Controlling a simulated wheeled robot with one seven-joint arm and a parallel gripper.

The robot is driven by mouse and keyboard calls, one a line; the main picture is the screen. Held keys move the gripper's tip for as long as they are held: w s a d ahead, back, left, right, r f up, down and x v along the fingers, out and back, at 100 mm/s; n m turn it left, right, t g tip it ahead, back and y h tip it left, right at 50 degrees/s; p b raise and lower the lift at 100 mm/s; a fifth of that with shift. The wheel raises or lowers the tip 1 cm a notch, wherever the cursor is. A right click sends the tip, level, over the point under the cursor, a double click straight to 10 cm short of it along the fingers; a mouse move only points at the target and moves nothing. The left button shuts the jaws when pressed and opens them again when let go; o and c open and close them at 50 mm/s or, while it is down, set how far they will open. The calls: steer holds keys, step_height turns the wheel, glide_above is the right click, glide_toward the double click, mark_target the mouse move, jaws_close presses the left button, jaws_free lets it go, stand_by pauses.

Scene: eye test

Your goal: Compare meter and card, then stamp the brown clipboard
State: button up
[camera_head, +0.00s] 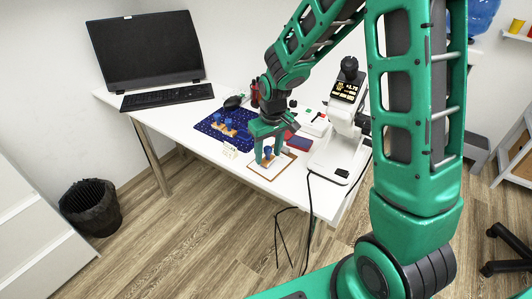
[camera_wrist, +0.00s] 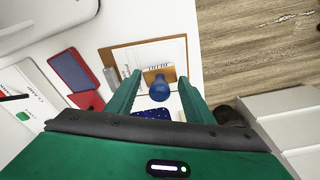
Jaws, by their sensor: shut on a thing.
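My gripper (camera_head: 267,158) is shut on a stamp with a round blue knob and a wooden base; in the wrist view the stamp (camera_wrist: 159,90) sits between the fingers. It is over the white paper of the brown clipboard (camera_wrist: 118,58), near the table's front edge; I cannot tell whether it touches the paper. The clipboard also shows in the head view (camera_head: 262,183). The meter (camera_head: 347,90) is a white instrument with a lit dark display, right of the gripper; its digits are too small to read surely. A small white card (camera_head: 230,151) stands left of the gripper.
A dark blue mat (camera_head: 212,136) holds other blue-knobbed stamps. A red and blue ink pad (camera_wrist: 70,70) lies beside the clipboard. A monitor (camera_head: 146,48), keyboard (camera_head: 166,97) and black mouse (camera_head: 233,102) are behind. A black bin (camera_head: 91,207) stands on the floor.

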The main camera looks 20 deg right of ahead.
mark_target(268, 147)
steer(key=shift+f, duration=0.55)
stand_by(1.4)
steer(key=shift+r, duration=3.55)
steer(key=shift+w, duration=0.1)
